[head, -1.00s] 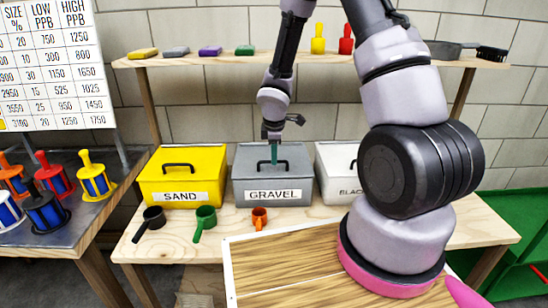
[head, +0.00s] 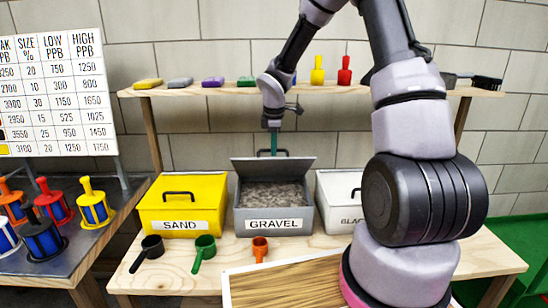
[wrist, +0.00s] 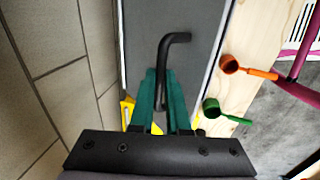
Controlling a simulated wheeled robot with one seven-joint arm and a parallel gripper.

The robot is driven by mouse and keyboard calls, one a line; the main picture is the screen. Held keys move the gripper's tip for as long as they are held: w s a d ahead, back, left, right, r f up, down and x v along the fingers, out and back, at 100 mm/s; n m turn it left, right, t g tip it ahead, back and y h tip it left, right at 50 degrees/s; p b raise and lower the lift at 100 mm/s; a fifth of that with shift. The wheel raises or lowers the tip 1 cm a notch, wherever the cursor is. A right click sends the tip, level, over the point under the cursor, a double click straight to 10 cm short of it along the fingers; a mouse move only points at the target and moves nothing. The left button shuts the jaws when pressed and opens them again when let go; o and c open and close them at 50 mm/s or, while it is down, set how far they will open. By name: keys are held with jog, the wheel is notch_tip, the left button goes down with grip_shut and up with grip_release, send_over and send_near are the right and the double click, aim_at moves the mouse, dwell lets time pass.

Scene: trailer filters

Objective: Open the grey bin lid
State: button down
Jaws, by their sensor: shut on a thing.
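The grey bin (head: 273,222) labelled GRAVEL stands on the wooden bench between the yellow bin and the white bin. Its grey lid (head: 298,164) is raised and tilted back towards the wall, and gravel (head: 272,194) shows inside. My gripper (head: 274,148) is above the back of the bin at the lid's handle. In the wrist view the green fingers (wrist: 162,95) are shut on the black lid handle (wrist: 178,38), and the grey lid (wrist: 205,18) fills the area beyond them.
The yellow SAND bin (head: 182,206) and white bin (head: 338,196) stand on either side, lids closed. Black, green and orange scoops (head: 260,249) lie in front. A shelf (head: 200,91) with coloured brushes runs above, near my arm.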

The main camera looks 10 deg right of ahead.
jog(key=shift+w+d+r, duration=0.2)
jog(key=shift+w+d, duration=0.05)
jog(key=shift+w, duration=0.2)
jog(key=c, duration=0.9)
grip_release()
jog(key=shift+w+f, duration=0.1)
jog(key=shift+a, duration=0.1)
